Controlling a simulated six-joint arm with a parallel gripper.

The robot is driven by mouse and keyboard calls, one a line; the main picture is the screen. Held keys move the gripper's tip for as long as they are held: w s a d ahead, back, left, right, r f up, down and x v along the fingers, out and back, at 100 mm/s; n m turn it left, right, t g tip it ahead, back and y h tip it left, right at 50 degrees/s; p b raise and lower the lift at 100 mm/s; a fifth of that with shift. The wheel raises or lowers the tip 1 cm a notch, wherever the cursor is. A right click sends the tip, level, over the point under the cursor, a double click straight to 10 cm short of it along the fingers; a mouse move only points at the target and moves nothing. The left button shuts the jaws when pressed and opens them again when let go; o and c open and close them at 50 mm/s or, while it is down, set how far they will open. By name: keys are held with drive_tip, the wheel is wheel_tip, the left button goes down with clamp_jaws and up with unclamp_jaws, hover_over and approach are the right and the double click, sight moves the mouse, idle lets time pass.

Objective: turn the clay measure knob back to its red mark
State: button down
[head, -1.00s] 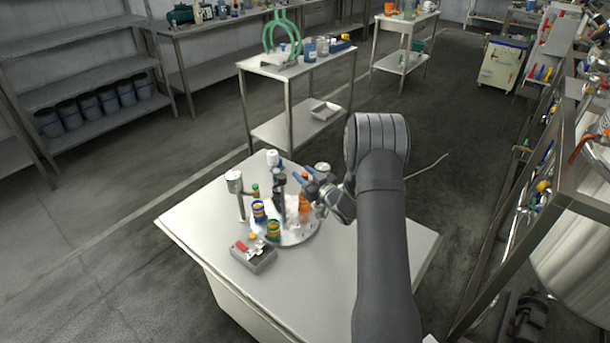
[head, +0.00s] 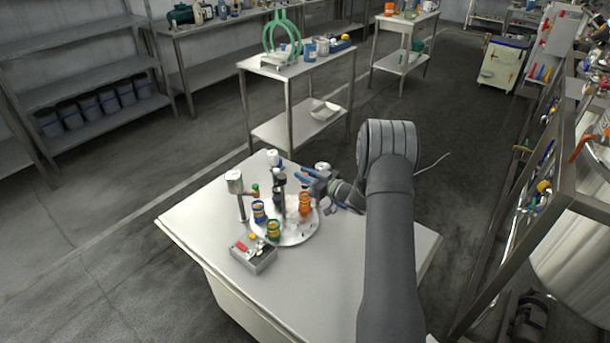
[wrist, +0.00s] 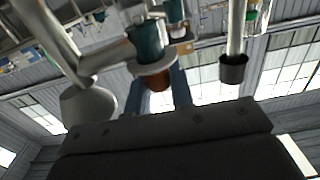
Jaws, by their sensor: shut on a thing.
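The clay measure knob (wrist: 158,82) is a small brown-orange piece below a pale collar and a teal cylinder in the wrist view. My gripper's blue fingers (wrist: 157,95) stand on either side of it, shut on it. In the head view my gripper (head: 303,174) reaches in from the right, beside the dark central column (head: 281,190) of the dispenser stand. The knob cannot be made out in the head view. I cannot make out its red mark in either view.
A round plate (head: 297,237) carries an orange container (head: 305,202), a blue-yellow one (head: 259,211) and a green-yellow one (head: 273,230). A white-headed post (head: 235,182) stands at its left. A grey box (head: 262,261) sits in front. The table's right side (head: 330,270) is clear.

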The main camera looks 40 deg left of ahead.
drive_tip(key=c, duration=1.3)
unclamp_jaws()
drive_tip(key=d, duration=1.7)
drive_tip(key=shift+d, duration=0.25)
